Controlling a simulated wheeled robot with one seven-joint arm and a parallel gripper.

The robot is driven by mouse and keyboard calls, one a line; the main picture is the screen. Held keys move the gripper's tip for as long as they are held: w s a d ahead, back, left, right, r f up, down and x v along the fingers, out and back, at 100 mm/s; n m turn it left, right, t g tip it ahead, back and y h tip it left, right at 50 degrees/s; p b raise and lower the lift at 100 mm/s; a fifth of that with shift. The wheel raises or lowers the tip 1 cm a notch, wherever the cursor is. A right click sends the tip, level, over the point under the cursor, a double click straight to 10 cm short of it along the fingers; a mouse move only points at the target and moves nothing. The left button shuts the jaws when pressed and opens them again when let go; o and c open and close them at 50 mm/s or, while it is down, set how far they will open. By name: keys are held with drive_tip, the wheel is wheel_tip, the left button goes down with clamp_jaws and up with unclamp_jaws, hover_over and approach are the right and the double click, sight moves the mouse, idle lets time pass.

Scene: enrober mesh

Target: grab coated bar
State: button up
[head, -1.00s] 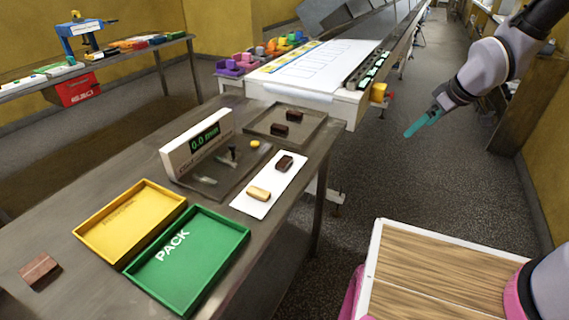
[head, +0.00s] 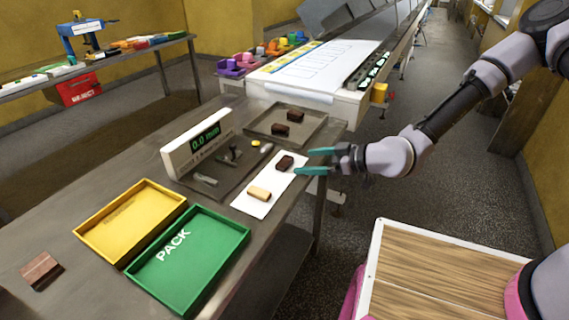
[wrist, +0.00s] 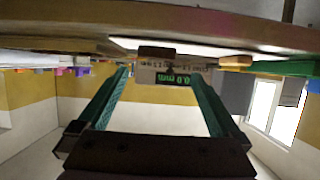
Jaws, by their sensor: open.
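A dark brown coated bar (head: 284,163) lies on a white mat (head: 245,206) near the right edge of the steel table. A pale, uncoated-looking bar (head: 259,193) lies on the same mat. Two more dark bars, a nearer one (head: 281,131) and a farther one (head: 295,116), lie on the grey tray (head: 262,126) behind. My gripper (head: 311,162) is open and empty, its teal fingers pointing left toward the dark bar on the mat, just short of it. In the upside-down wrist view, that dark bar (wrist: 157,52) appears between the fingers and the pale bar (wrist: 237,60) to the right.
A gauge display (head: 198,143) stands left of the mat, with small metal pieces in front. A yellow tray (head: 112,238) and a green PACK tray (head: 165,280) lie nearer. A reddish-brown block (head: 40,270) sits front left. A conveyor (head: 315,65) is behind.

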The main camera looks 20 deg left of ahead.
sight(286, 161)
drive_tip(key=x, duration=0.7)
drive_tip(key=shift+w+a+f, duration=0.15)
drive_tip(key=shift+w+a, duration=0.05)
drive_tip(key=shift+w, duration=0.1)
drive_tip(key=c, duration=0.9)
